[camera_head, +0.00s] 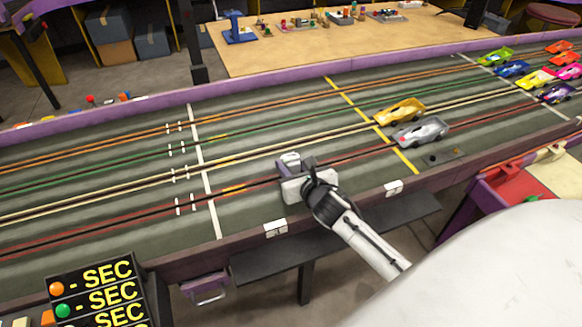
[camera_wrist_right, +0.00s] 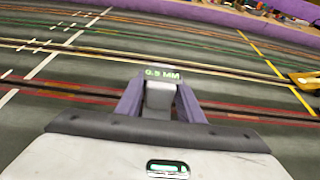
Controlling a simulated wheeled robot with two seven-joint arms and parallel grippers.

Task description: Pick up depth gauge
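In the head view the gauge (camera_head: 291,159) shows as a small grey piece at the tip of my right gripper (camera_head: 296,168), over the near lanes of the track. Whether its bottom touches the track is hidden. My left gripper is out of view.
The dark slot track (camera_head: 255,160) has coloured lanes and purple walls. A yellow car (camera_head: 400,111) and a silver car (camera_head: 422,131) stand by the yellow line, right of my gripper. Several more cars stand at the far right. A time board (camera_head: 98,290) is at lower left.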

